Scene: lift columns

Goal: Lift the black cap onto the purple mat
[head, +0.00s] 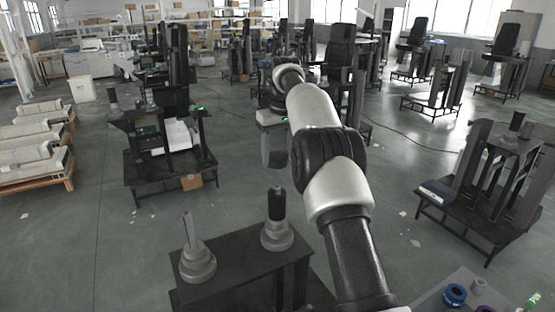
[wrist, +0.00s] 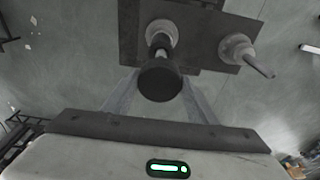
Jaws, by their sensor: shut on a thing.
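My gripper (head: 275,160) hangs at the end of my arm in the head view, beyond the two posts on the near dark stand. In the wrist view its two fingers (wrist: 160,88) close in on a round black cap (wrist: 160,82) held between their tips. Behind the cap, a post on a pale round base (wrist: 161,32) shows, partly covered by it. I cannot make out the cap clearly in the head view. A small purple patch (head: 485,308) shows at the bottom right edge; I cannot tell whether it is the mat.
The near dark stand (head: 235,262) carries a bare grey post (head: 194,245) and a post with a black upper part (head: 277,205). A table corner at bottom right holds a blue ring (head: 454,295) and a grey cup (head: 479,286). Dark frames stand left and right; open floor lies between.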

